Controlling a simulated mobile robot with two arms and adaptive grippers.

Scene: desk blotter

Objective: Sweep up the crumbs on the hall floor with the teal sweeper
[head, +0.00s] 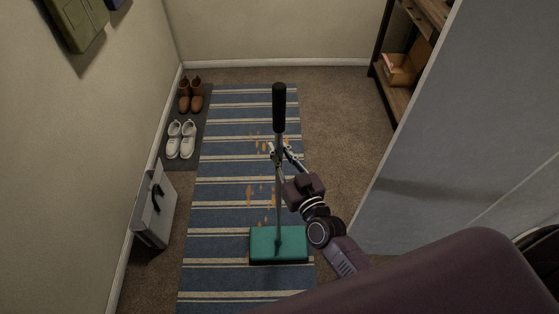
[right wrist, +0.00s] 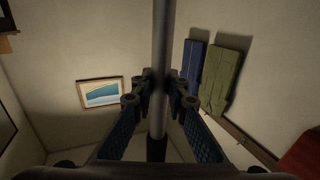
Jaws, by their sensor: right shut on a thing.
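The teal sweeper (head: 279,243) stands on the striped runner in the head view, its long handle upright with a black grip (head: 279,108) at the top. Orange-brown crumbs (head: 250,193) lie scattered on the runner beside and beyond the sweeper's handle. My right gripper (head: 279,154) is shut on the grey metal shaft, below the black grip. In the right wrist view the shaft (right wrist: 159,60) runs between the two fingers (right wrist: 158,100). Part of the crumb patch is hidden behind the shaft and my gripper. My left gripper is not in view.
The blue striped runner (head: 222,222) lies along the hall. A grey case (head: 152,212) leans by the left wall; brown boots (head: 190,95) and white shoes (head: 181,140) stand on a dark mat. A shelf (head: 398,100) and grey panel (head: 440,120) bound the right. Carpet beyond the runner is clear.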

